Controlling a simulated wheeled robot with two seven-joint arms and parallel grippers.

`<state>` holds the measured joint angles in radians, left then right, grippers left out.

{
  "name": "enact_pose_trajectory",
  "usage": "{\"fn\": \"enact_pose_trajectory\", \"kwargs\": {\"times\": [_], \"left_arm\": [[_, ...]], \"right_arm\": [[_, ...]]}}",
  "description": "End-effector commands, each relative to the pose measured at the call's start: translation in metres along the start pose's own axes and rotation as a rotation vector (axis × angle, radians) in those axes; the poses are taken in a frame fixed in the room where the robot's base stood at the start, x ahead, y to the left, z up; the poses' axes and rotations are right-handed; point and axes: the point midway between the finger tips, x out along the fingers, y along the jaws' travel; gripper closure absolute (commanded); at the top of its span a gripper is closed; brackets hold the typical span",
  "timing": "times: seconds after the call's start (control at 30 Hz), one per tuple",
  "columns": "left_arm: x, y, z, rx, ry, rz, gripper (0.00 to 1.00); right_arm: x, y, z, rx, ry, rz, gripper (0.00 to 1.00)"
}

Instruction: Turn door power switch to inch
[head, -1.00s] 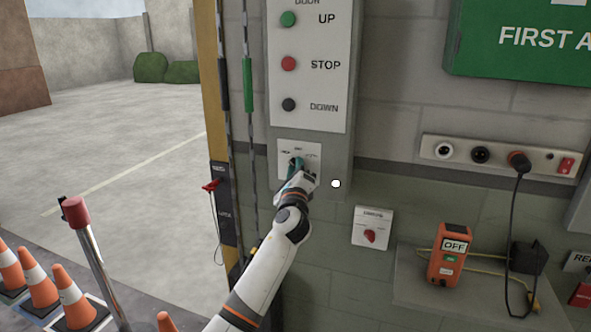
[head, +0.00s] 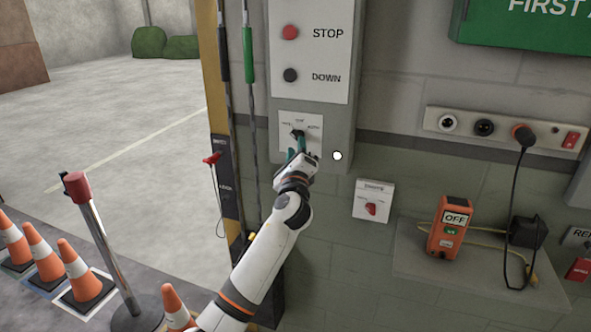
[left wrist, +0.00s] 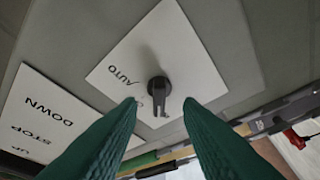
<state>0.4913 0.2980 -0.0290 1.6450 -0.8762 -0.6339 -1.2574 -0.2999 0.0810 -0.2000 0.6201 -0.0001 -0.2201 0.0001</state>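The door power switch is a black knob (head: 297,134) on a white plate below the STOP and DOWN buttons. In the left wrist view the knob (left wrist: 159,89) stands near the plate's middle, its pointer toward the picture bottom, away from the AUTO label. The label it points at is not clearly readable. My left gripper (head: 299,151) is just below and in front of the knob. In the left wrist view its two green fingers (left wrist: 161,103) are spread apart, with the knob beyond the gap and not gripped. My right gripper is not in view.
A button panel (head: 310,85) is above the switch. A white plate with a red knob (head: 371,209) is at lower right. A shelf holds an orange device (head: 449,226); a socket strip (head: 504,129) is above it. Cables hang left of the switch. Cones and a post (head: 104,240) stand lower left.

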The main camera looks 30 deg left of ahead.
Motion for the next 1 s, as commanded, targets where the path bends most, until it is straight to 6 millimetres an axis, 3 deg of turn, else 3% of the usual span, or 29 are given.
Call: {"fn": "enact_pose_trajectory", "kwargs": {"times": [0.2,0.4,1.0], "left_arm": [[-0.049,-0.002,0.003,-0.001,-0.004,0.001,0.67],[-0.074,-0.002,0.002,-0.001,-0.002,-0.001,0.67],[-0.081,-0.001,0.001,-0.001,-0.002,-0.001,0.67]], "right_arm": [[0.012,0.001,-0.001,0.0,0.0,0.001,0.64],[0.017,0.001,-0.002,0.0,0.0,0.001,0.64],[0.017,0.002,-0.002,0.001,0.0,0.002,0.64]]}}
